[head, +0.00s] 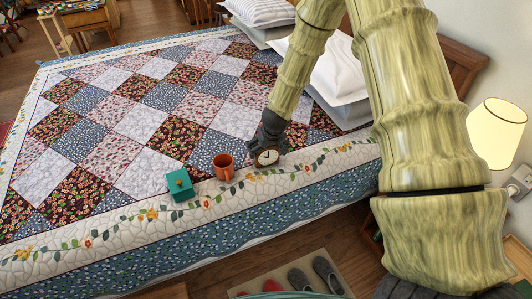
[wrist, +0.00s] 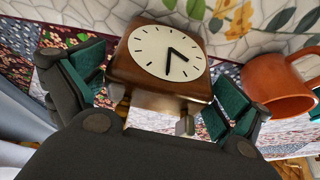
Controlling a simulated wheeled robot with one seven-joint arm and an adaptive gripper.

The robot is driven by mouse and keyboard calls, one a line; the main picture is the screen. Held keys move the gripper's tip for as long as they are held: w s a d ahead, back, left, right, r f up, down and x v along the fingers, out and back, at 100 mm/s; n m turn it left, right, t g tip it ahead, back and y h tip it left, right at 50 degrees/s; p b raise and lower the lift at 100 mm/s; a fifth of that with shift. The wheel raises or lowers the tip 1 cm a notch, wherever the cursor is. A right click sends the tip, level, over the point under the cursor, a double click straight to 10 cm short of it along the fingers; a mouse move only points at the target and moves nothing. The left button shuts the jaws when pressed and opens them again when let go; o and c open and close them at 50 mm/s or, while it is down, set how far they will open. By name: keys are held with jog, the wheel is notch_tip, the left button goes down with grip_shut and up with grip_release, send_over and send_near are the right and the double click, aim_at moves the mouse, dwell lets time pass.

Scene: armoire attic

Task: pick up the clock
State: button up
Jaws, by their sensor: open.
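The clock (wrist: 158,85) has a brown wooden case and a round cream face with dark hands. In the wrist view it sits between the two green-padded fingers of my gripper (wrist: 155,95), which are spread to either side of it. In the head view the clock (head: 267,157) is on the quilted bed near its front edge, and my gripper (head: 268,140) is right at it from behind and above. The gripper is open. I cannot tell whether either finger touches the case.
An orange mug (head: 223,167) stands just left of the clock in the head view, and is close to one finger in the wrist view (wrist: 278,84). A teal box (head: 180,186) sits farther left. The bed (head: 120,150) is otherwise clear leftward. Pillows (head: 335,65) and a lit lamp (head: 496,133) are right.

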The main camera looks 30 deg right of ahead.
jog(key=shift+x, duration=0.75)
jog(key=c, duration=1.2)
jog(key=shift+r, duration=0.15)
jog(key=shift+c, duration=0.2)
